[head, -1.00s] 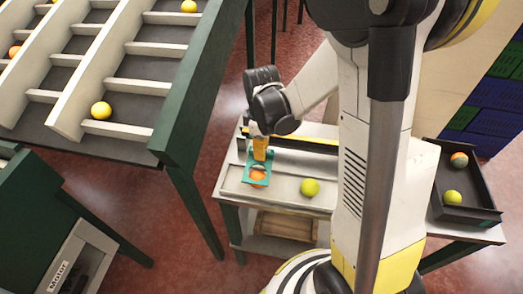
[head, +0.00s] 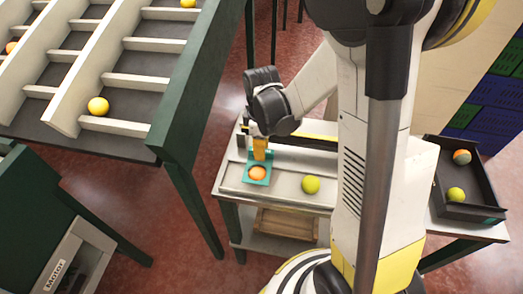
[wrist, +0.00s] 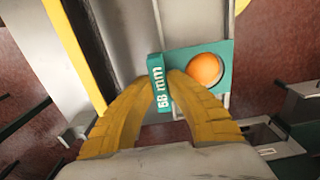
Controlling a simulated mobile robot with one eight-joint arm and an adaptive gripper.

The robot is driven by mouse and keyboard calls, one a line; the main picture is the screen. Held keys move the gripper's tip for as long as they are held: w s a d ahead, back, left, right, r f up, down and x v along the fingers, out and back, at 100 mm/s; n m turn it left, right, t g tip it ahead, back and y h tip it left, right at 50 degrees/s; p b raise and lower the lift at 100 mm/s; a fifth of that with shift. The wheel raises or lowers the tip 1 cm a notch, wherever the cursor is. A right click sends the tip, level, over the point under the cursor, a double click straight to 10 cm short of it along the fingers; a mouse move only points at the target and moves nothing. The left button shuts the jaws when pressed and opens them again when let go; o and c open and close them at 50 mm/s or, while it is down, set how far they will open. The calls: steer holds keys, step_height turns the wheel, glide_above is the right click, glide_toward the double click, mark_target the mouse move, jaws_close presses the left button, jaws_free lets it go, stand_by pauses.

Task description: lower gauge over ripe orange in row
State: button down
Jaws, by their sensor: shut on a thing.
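The gauge is a teal plate with a round hole, marked "68 mm" on its upright handle (wrist: 161,84); it also shows in the head view (head: 249,168). My gripper (wrist: 167,78) is shut on this handle, yellow fingers on both sides; in the head view (head: 259,152) it is above the left of the row. The ripe orange (wrist: 204,69) shows inside the gauge's hole, and in the head view (head: 257,173) the teal ring surrounds it. How low the plate sits on it is hard to tell. A yellow-green orange (head: 311,184) lies to the right in the row.
A black tray (head: 462,212) at the right holds an orange-and-green fruit (head: 462,156) and a yellow-green one (head: 455,194). A slatted sorting table (head: 132,81) with yellow-orange fruit stands at the left. A wooden crate (head: 286,222) sits under the row's table.

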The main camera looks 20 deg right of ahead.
steer(key=shift+f+b, duration=1.3)
steer(key=shift+f, duration=0.2)
steer(key=shift+r, duration=0.15)
stand_by(0.7)
steer(key=shift+r+p, duration=3)
steer(key=shift+r, duration=1)
steer(key=shift+d, duration=0.1)
